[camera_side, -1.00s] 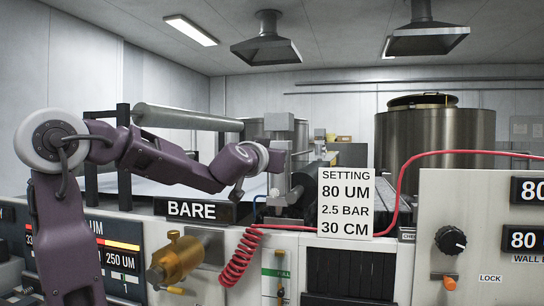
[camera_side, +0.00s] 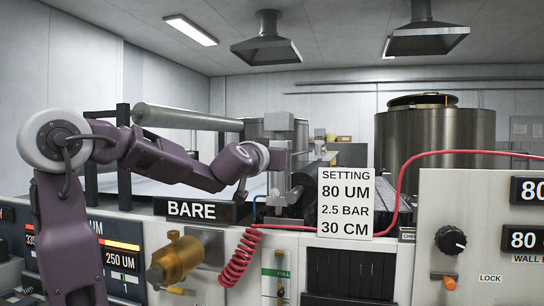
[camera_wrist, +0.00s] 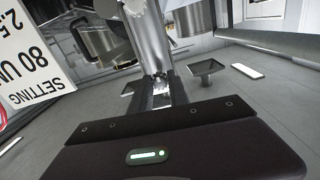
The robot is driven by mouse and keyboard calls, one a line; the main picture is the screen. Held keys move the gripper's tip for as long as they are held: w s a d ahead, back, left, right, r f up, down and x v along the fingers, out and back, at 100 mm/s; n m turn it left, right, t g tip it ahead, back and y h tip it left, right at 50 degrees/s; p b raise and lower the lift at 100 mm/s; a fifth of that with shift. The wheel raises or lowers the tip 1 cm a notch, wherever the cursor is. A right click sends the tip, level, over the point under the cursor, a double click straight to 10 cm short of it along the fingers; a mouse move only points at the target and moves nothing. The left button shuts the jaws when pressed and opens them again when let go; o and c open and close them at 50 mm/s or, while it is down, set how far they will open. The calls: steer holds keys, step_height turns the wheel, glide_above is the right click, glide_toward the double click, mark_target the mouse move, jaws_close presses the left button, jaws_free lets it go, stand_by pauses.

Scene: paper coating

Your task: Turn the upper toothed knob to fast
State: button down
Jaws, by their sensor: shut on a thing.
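My gripper (camera_wrist: 160,90) shows in the wrist view beyond its dark palm. Its jaws are shut at the foot of a bright steel cylinder (camera_wrist: 147,35); the gripped part is small and I cannot tell its exact shape. In the side view my wrist is at the grey upright post in the middle, and the fingertips are hard to make out there. A black ridged knob (camera_side: 450,240) with a white pointer mark sits on the right panel, well away from my wrist. I cannot tell whether it is the task's upper toothed knob. No "fast" mark is readable.
A white setting card (camera_side: 345,203) stands just right of my wrist. A red coiled hose (camera_side: 238,258) hangs below, with a brass cylinder (camera_side: 175,258) left of it. A BARE sign (camera_side: 193,209) is under my forearm. An orange knob (camera_side: 450,283) is under the black knob.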

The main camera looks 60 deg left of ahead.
steer(key=shift+n, duration=8.5)
steer(key=c, duration=1.3)
jaws_free()
steer(key=shift+o, duration=0.2)
steer(key=shift+d, duration=0.1)
steer(key=v, duration=0.7)
